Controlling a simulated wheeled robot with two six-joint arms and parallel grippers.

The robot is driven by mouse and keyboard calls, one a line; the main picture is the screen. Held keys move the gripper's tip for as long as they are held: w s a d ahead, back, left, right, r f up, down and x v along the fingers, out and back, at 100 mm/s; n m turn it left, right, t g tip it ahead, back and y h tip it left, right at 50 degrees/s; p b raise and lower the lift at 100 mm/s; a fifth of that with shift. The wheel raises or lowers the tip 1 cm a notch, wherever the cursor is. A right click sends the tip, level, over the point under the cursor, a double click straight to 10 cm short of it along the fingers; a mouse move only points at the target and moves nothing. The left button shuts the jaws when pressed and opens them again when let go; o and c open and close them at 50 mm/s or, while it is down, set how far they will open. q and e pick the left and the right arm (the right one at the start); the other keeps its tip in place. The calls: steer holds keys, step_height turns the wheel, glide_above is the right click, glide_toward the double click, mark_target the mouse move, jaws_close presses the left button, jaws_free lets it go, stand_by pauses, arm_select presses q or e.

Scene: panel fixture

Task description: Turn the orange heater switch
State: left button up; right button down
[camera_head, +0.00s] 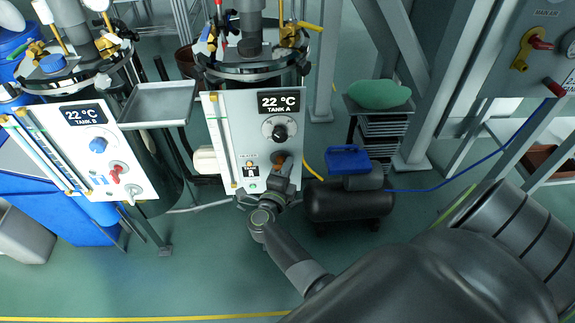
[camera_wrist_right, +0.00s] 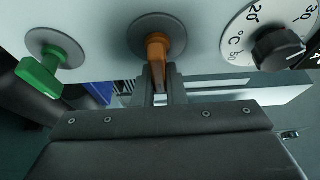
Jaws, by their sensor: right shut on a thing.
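The orange heater switch (camera_wrist_right: 157,44) sits on a round grey plate on the white panel in the right wrist view. My right gripper (camera_wrist_right: 160,75) is shut on the switch's handle, with a finger on either side of it. In the head view the switch (camera_head: 279,158) shows small at the lower part of the Tank A panel (camera_head: 222,130), partly hidden by my right gripper (camera_head: 279,179). My left gripper is not in view.
A black temperature dial (camera_wrist_right: 278,48) is right of the switch, and a green valve handle (camera_wrist_right: 40,73) is left of it. The Tank B panel (camera_head: 75,150) stands at the left. A black compressor (camera_head: 350,203) with a blue box (camera_head: 347,160) stands right of Tank A.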

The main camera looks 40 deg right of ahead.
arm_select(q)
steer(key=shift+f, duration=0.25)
arm_select(e)
steer(key=c, duration=1.5)
jaws_free()
steer(key=shift+a, duration=0.1)
